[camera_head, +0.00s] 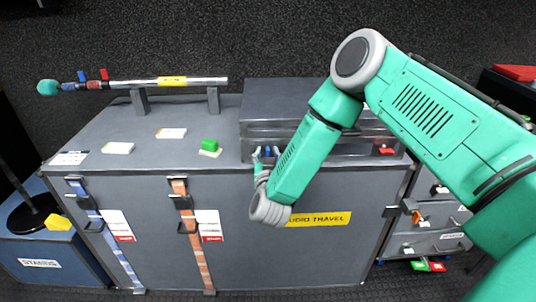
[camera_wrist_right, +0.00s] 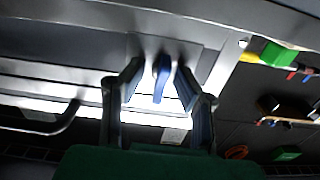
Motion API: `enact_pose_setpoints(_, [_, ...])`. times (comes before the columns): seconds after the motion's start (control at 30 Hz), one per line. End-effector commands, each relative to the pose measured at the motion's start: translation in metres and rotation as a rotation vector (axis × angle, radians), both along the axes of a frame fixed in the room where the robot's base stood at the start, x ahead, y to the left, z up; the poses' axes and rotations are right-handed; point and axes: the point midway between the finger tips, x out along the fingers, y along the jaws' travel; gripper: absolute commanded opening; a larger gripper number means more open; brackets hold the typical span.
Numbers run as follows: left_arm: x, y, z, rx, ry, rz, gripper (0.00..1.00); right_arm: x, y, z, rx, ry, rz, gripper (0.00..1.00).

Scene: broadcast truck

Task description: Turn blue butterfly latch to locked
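The blue butterfly latch (camera_head: 268,151) is on the front of the raised grey box on top of the case. In the right wrist view the blue latch (camera_wrist_right: 161,78) is a narrow wing standing lengthwise in the picture, on a metal plate. My right gripper (camera_head: 266,153) reaches it from the front. In the wrist view its two fingers (camera_wrist_right: 160,82) stand on either side of the latch, with visible gaps, so it is open around the latch and not clamped. My left gripper is not in view.
A metal pole (camera_head: 140,84) rests on two supports behind. Blue and orange straps hang down the case front (camera_head: 330,265).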

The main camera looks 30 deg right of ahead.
Motion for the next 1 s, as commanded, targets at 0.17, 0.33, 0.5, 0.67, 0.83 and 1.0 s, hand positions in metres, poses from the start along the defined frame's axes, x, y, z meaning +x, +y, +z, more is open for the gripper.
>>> enact_pose_setpoints(0.17, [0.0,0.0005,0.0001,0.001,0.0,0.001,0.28,-0.0001,-0.0014,-0.001,0.004,0.0,0.002,0.0])
enact_pose_setpoints(0.33, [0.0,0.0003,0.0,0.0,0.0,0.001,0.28,0.0004,-0.0007,-0.0015,0.008,0.0,0.005,0.0])
enact_pose_setpoints(0.5, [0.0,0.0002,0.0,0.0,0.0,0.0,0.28,0.0006,-0.002,-0.0023,0.023,-0.009,0.002,0.0])
enact_pose_setpoints(0.67, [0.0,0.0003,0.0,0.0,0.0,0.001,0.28,0.0007,-0.0027,-0.0026,0.071,-0.039,0.001,0.0])
enact_pose_setpoints(0.83, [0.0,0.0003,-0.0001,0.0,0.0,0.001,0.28,0.0004,-0.0028,-0.0029,0.17,-0.099,0.002,0.0])
enact_pose_setpoints(1.0, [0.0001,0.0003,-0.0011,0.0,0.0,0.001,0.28,0.0001,-0.0033,-0.0034,0.301,-0.178,0.002,0.0])
